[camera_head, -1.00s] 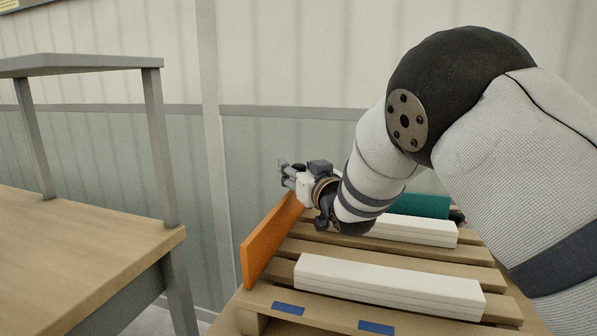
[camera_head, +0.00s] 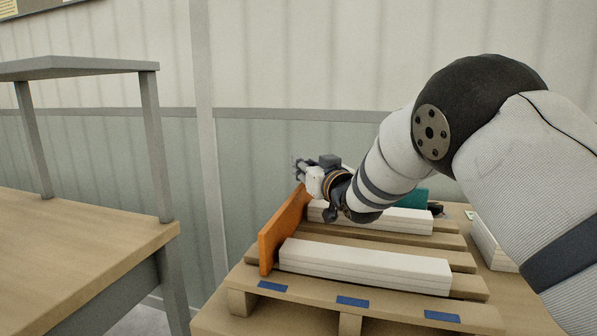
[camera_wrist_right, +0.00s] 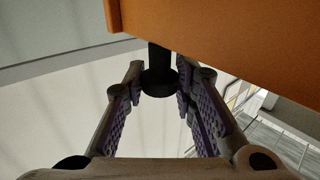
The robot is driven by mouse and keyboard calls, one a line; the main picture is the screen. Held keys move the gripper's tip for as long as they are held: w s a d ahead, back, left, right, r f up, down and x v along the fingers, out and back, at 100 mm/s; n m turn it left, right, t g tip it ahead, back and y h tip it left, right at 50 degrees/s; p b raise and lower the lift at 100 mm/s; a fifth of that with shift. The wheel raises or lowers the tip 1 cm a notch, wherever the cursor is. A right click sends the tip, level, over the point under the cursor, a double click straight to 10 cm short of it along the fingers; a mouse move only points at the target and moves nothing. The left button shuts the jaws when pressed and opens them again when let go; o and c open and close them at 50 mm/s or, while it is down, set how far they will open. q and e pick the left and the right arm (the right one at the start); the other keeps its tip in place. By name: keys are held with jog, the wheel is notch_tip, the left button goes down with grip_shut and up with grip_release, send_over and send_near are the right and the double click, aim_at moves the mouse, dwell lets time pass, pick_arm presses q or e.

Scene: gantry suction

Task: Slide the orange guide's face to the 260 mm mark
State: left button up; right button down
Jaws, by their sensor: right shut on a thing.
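The orange guide (camera_head: 282,234) is an upright board along the left end of the slatted pallet (camera_head: 262,305); it also fills the top of the right wrist view (camera_wrist_right: 225,35). My right gripper (camera_head: 302,170) is at the guide's far upper end. In the wrist view its fingers (camera_wrist_right: 160,85) are shut around a short black post (camera_wrist_right: 159,78) beside the guide. A white board stack (camera_head: 365,266) lies close to the guide's near end; whether they touch is unclear. No 260 mm mark or scale is readable. My left gripper is out of view.
Blue patches (camera_head: 352,302) line the pallet's front slat. A second white stack (camera_head: 405,220) and a teal block (camera_head: 412,197) lie behind. A wooden table (camera_head: 70,245) with a grey frame stands left, and a wall is behind.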

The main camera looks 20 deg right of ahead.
jog(key=shift+w+a, duration=0.1)
jog(key=shift+a, duration=0.1)
jog(key=c, duration=1.3)
grip_release()
jog(key=shift+w, duration=0.1)
jog(key=s, duration=0.7)
jog(key=shift+s+d, duration=0.25)
jog(key=shift+s, duration=0.05)
